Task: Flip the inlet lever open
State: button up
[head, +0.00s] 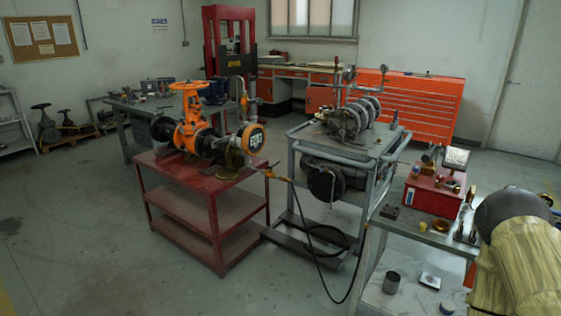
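An orange gate valve (189,115) with a handwheel on top sits on a red cart (170,180) left of centre. Its round black-and-orange end face (253,139) points to the right. Beside the cart's right edge, a small fitting with a yellow-orange handle (277,177) joins the black hose; it may be the inlet lever, but it is too small to tell its position. My gripper is not in view. A yellowish covered shape with a dark rounded top at the lower right seems to be part of my arm.
A grey cart (301,150) with a pump stands right of the red cart. A black hose (318,262) hangs between them to the floor. A workbench (410,232) with a red box (433,194) stands at the right. Open floor (90,220) lies at the left front.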

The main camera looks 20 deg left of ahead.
aim_at(270, 167)
jog(key=u, duration=0.6)
jog(key=i, duration=0.65)
jog(key=u, duration=0.55)
jog(key=i, duration=1.3)
jog(key=z, duration=0.7)
jog(key=k, duration=1)
jog(key=z, duration=0.6)
jog(key=i, duration=1.35)
